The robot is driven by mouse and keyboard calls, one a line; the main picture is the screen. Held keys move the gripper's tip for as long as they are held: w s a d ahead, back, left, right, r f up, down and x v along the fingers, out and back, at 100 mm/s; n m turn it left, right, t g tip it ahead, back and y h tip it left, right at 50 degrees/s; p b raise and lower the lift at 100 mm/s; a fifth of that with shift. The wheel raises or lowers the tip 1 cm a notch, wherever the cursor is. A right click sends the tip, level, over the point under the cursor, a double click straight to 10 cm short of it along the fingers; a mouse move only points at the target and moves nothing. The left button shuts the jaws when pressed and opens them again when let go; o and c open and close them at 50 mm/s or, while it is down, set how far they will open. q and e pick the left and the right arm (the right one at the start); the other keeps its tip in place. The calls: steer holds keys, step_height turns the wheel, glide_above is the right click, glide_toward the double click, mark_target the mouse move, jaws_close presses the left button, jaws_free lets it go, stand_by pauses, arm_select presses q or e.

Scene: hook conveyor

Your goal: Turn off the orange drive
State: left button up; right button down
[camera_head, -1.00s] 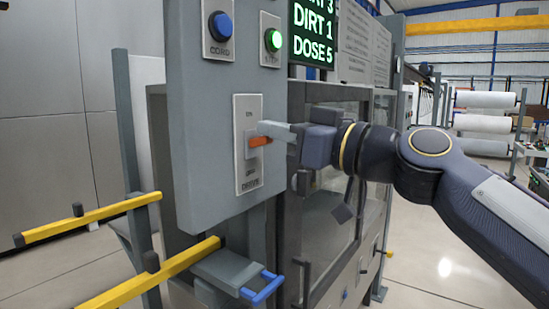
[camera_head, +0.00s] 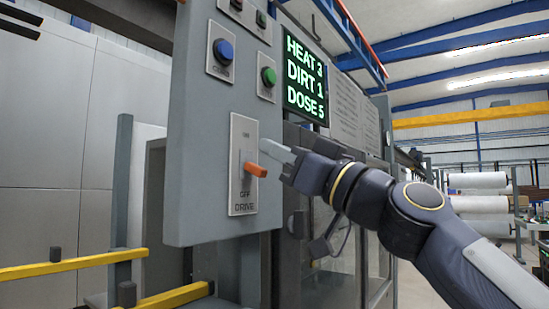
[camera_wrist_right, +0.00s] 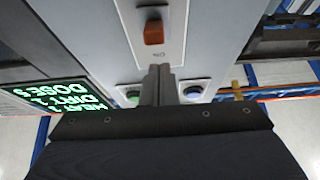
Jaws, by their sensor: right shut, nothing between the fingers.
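The orange drive lever (camera_head: 255,169) sits on a pale plate (camera_head: 242,205) marked ON above, OFF and DRIVE below, on the grey panel. It points outward and tilts down toward the OFF side. In the right wrist view, which is upside down, the lever (camera_wrist_right: 154,32) stands beyond the fingertips. My right gripper (camera_head: 272,148) is shut and empty, just above and to the right of the lever, with a small gap between them. It also shows in the wrist view (camera_wrist_right: 158,75). My left gripper is not in view.
Above the plate are a blue button (camera_head: 223,50) and an unlit-looking green button (camera_head: 268,77). Yellow rails (camera_head: 75,264) lie at lower left. A glazed cabinet stands behind my right arm.

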steer(key=b+v, duration=0.5)
steer(key=v, duration=0.4)
steer(key=shift+d+f+b, duration=0.2)
steer(key=shift+b, duration=0.15)
steer(key=shift+s, duration=0.1)
